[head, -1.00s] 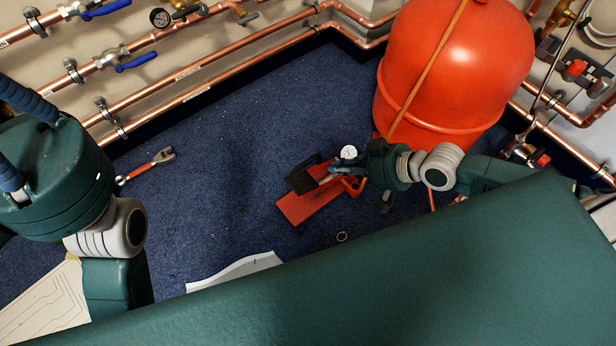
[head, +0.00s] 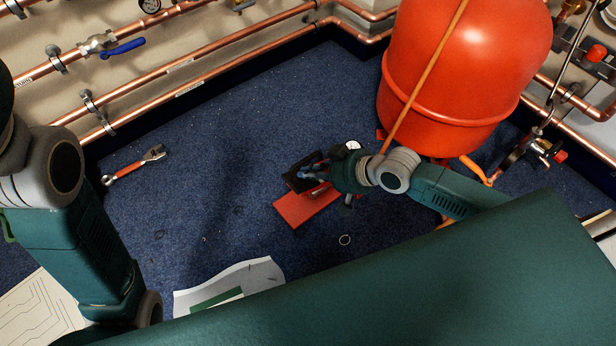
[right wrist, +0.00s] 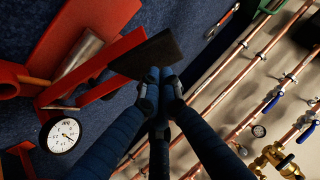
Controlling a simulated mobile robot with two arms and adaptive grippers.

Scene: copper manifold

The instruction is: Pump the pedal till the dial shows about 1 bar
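The red foot pump (head: 300,208) stands on the blue carpet, left of the big red tank. Its black pedal (head: 296,176) is tilted up above the red base; it also shows in the right wrist view (right wrist: 146,54). My right gripper (head: 308,172) is at the pedal, and its fingertips (right wrist: 160,82) are together at the pedal's edge; touching is hard to confirm. The white round dial (right wrist: 63,135) faces the right wrist camera, its dark needle pointing to the lower right; the figures are too small to read. In the head view the dial (head: 353,145) is partly hidden. My left gripper is out of view.
The red tank (head: 455,70) stands behind my right arm. Copper pipes (head: 190,83) run along the wall. An orange-handled wrench (head: 133,167), a small ring (head: 345,240) and a white sheet (head: 235,278) lie on the carpet. The carpet between wrench and pump is clear.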

